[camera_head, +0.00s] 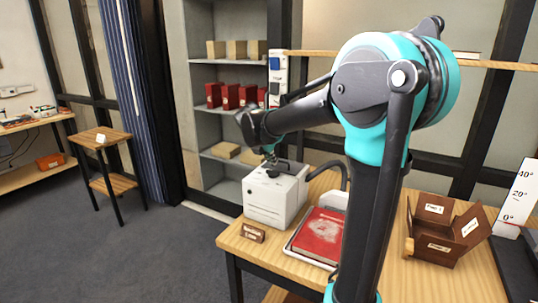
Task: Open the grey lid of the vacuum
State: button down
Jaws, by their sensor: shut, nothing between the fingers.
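The vacuum is a white box-shaped machine (268,207) on the wooden table, with a dark hose (340,170) curving from its right side. A dark grey part (286,166) shows on its top; I cannot tell how much of it is the lid. The lid appears down, though my arm and the small size make this unclear. My gripper (268,158) points down just above the vacuum's top, near its back edge. It is shut and holds nothing. I cannot tell whether its fingertips touch the lid.
A red book (318,237) lies in a white tray right of the vacuum. A small brown label block (252,233) stands at the table's front left. An open brown box (440,238) is at the right. Shelves (228,126) with boxes stand behind.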

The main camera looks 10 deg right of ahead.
jog(key=shift+x, duration=1.35)
